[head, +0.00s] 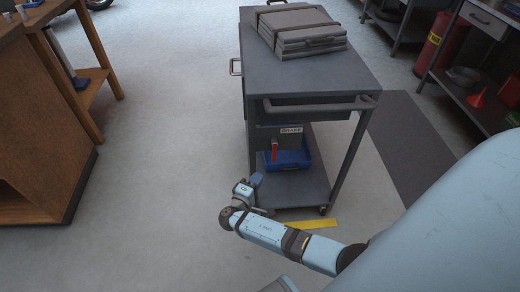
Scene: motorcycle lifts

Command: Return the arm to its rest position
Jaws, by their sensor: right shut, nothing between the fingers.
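My right arm comes in from the lower right, a pale blue arm with dark joints. It reaches toward the middle of the view and bends up at the wrist. My right gripper (256,180) is small in the picture, in front of the lower left part of the grey cart. It is shut and holds nothing. I cannot tell whether it touches the cart. My left gripper is not in view.
A wooden bench (40,130) stands left, a metal bench with a red funnel (477,97) right. Open floor lies between the wooden bench and cart.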

